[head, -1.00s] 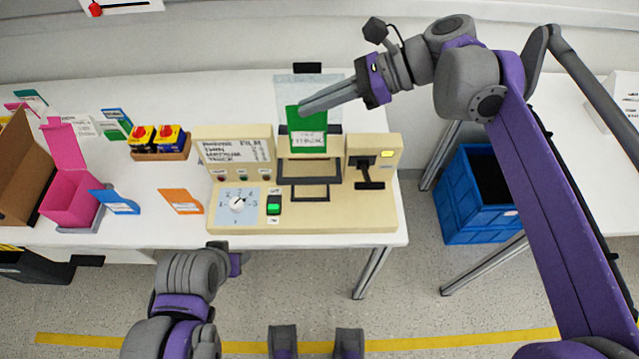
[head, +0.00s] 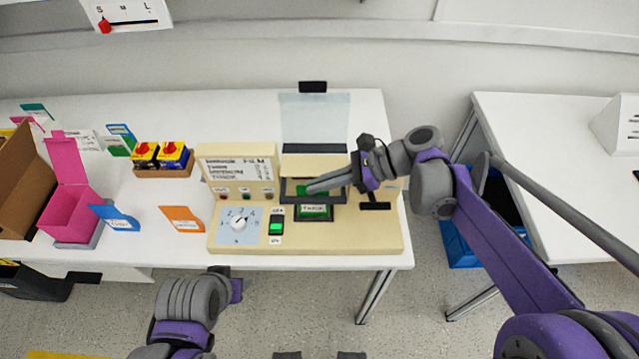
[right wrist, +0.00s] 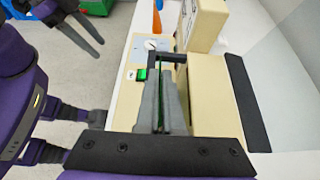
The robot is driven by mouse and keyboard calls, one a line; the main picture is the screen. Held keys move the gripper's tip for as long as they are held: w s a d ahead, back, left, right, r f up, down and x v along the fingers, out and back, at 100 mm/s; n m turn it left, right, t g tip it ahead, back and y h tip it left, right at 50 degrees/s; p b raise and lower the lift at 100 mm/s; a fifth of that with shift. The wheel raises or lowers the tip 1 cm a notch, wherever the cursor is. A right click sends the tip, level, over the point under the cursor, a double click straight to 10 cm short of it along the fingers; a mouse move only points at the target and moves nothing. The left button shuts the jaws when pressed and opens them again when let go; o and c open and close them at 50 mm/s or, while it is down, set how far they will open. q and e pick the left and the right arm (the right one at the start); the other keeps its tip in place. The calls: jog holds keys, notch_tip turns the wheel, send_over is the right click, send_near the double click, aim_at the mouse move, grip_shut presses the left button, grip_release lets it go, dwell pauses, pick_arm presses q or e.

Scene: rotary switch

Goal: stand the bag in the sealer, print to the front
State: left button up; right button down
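The green bag (head: 314,212) with a white label band is at the sealer (head: 340,238), upright between its dark frame bars. The print on the label faces the front, toward my head camera. My right gripper (head: 312,188) comes in from the right and is shut across the bag's upper part, hiding some of it. In the right wrist view, a thin green edge of the bag (right wrist: 163,100) shows between the fingers. Whether the bag's bottom rests on the sealer is hidden. My left gripper (right wrist: 98,48) hangs apart in front of the table, its two fingers spread and empty.
The sealer has a dial (head: 238,222), a green-lit switch (head: 276,227) and a raised clear panel (head: 315,118) behind. To the left stand a box with red knobs (head: 162,172), cards, and a pink box (head: 68,212). A blue crate (head: 460,245) is right, on the floor.

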jog(key=shift+f, duration=0.2)
jog(key=c, duration=1.5)
grip_release()
jog(key=shift+f, duration=0.1)
jog(key=o, duration=0.4)
jog(key=shift+o, duration=0.2)
jog(key=shift+r, duration=0.3)
jog(key=v, duration=1.2)
jog(key=shift+f, duration=0.1)
